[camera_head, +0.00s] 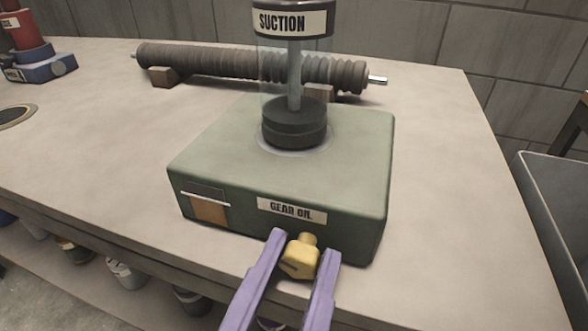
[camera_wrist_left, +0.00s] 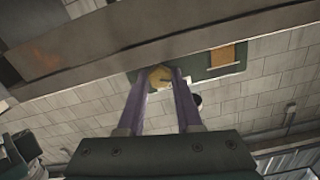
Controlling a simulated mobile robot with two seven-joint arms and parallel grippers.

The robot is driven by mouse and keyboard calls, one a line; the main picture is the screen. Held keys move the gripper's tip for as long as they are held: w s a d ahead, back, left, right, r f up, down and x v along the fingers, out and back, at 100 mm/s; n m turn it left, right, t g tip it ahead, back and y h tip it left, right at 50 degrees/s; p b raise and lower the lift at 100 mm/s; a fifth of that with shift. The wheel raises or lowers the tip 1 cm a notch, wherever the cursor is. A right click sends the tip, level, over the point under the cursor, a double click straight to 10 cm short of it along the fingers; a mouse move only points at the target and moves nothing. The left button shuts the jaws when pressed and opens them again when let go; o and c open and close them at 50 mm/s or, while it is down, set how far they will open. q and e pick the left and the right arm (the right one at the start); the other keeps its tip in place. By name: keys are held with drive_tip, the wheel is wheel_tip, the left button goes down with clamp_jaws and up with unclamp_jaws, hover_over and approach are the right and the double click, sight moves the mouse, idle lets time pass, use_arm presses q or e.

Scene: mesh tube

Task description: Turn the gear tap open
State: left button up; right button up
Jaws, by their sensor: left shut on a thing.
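The gear tap (camera_head: 301,257) is a small yellow brass knob on the front face of a green box labelled "GEAR OIL" (camera_head: 281,178). My left gripper (camera_head: 305,252) has its two purple fingers on either side of the tap and is shut on it. In the left wrist view the tap (camera_wrist_left: 159,77) shows between the fingertips (camera_wrist_left: 158,74), with the green box (camera_wrist_left: 198,64) behind it. A clear cylinder labelled "SUCTION" (camera_head: 292,75) with a dark piston stands on the box. My right gripper is in neither view.
The box sits near the front edge of a grey table (camera_head: 440,150). A dark ribbed tube (camera_head: 210,62) lies on wooden blocks behind. A red and blue device (camera_head: 30,50) stands at the far left. A grey bin (camera_head: 560,200) is at the right.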

use_arm(q)
clamp_jaws()
drive_tip(key=shift+r, duration=0.1)
drive_tip(key=n+p, duration=0.2)
drive_tip(key=p, duration=0.1)
drive_tip(key=shift+r+n, duration=0.2)
drive_tip(key=shift+n, duration=0.2)
drive_tip(key=shift+f+n, duration=0.1)
drive_tip(key=shift+n, duration=0.5)
drive_tip(key=shift+f+n+p, duration=0.15)
drive_tip(key=shift+n+p, duration=0.2)
drive_tip(key=shift+n, duration=0.35)
drive_tip(key=shift+a, duration=0.1)
drive_tip(key=o, duration=1)
unclamp_jaws()
